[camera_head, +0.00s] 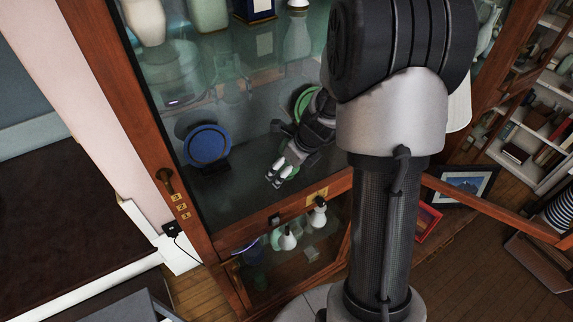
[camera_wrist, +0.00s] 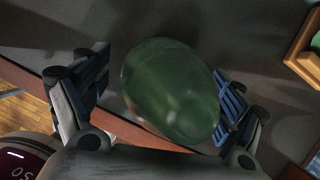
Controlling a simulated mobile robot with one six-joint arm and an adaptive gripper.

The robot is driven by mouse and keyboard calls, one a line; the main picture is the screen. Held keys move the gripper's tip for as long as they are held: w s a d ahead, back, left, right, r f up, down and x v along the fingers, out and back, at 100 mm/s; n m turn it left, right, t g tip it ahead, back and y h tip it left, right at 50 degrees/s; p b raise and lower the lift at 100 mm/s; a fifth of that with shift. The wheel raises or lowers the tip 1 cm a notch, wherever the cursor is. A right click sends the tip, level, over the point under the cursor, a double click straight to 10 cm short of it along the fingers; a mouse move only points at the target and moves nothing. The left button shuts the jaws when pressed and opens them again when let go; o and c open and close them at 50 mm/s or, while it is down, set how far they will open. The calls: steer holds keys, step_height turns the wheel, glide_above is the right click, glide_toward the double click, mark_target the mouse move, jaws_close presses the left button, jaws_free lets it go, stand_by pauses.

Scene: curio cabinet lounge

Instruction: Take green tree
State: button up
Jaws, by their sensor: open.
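A smooth, rounded green object (camera_wrist: 170,88), apparently the green tree seen from close above, lies between the two fingers of my gripper (camera_wrist: 163,90) in the wrist view. The fingers are apart, one on each side of it. The right finger is very near it or touching; I cannot tell which. The left finger has a clear gap. In the head view my gripper (camera_head: 283,177) reaches down into the wooden cabinet, just above its grey shelf (camera_head: 240,185).
A blue plate (camera_head: 207,145) stands on a dark stand left of my gripper. A green round plate (camera_head: 304,99) is partly hidden behind my wrist. Pale vases (camera_head: 297,37) stand farther up. The wooden cabinet frame (camera_head: 125,110) is at left. The shelf between blue plate and gripper is clear.

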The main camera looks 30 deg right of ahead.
steer(key=shift+r, duration=0.1)
steer(key=c, duration=1.3)
